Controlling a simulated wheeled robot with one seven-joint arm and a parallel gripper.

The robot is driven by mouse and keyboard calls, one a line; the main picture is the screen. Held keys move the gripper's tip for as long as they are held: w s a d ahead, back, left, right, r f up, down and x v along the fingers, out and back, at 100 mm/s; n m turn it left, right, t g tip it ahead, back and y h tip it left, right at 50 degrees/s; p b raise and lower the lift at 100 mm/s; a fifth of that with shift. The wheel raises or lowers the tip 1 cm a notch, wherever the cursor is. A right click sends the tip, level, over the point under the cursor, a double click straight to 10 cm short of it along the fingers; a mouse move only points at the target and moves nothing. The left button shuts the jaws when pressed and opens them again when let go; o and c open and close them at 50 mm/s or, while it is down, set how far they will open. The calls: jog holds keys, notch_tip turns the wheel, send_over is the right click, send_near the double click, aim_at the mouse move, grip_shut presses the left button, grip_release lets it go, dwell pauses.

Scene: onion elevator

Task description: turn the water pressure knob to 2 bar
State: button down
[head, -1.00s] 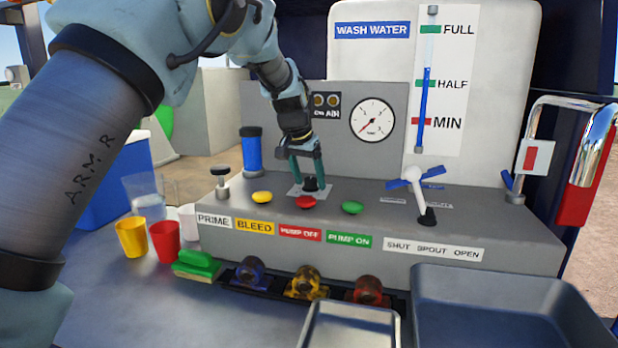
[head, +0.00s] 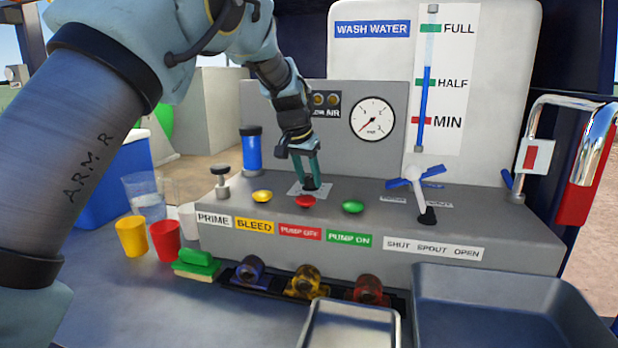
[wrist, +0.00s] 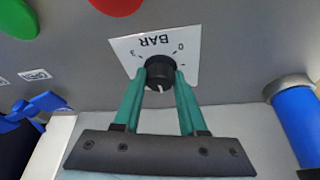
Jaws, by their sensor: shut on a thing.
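The black water pressure knob (wrist: 160,70) sits on a white plate (wrist: 122,48) marked BAR, which appears upside down in the wrist view. A 3 shows at the plate's left and a 0 at its right; other numbers are partly hidden by the fingers. The knob's white mark points toward the bottom of the wrist picture, between the fingers. My gripper (wrist: 161,78) is shut on the knob, one teal finger on each side. In the head view the gripper (head: 310,176) reaches down onto the knob (head: 311,183) behind the red button.
The pressure gauge (head: 373,120) needle points to the lower left. Yellow (head: 262,197), red (head: 305,202) and green (head: 352,207) buttons stand in front of the knob. A blue cylinder (head: 251,152) is to its left, the spout lever (head: 420,190) to its right.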

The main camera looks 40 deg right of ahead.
jog(key=shift+w+m, duration=0.1)
jog(key=shift+m, duration=0.2)
jog(key=shift+w+m+g+b, duration=0.1)
jog(key=shift+m+g+b, duration=0.3)
jog(key=shift+m, duration=0.2)
jog(key=shift+r+m+g, duration=0.1)
jog(key=shift+m+g, duration=0.4)
jog(key=shift+m, duration=0.7)
jog(key=m+p, duration=0.1)
jog(key=m, duration=0.1)
jog(key=m+g, duration=0.1)
jog(key=m, duration=0.1)
jog(key=shift+w+g+p, duration=0.1)
jog(key=shift+g+p, duration=0.2)
jog(key=shift+p, duration=0.1)
jog(key=shift+m, duration=0.3)
jog(key=shift+c, duration=2.3)
grip_release()
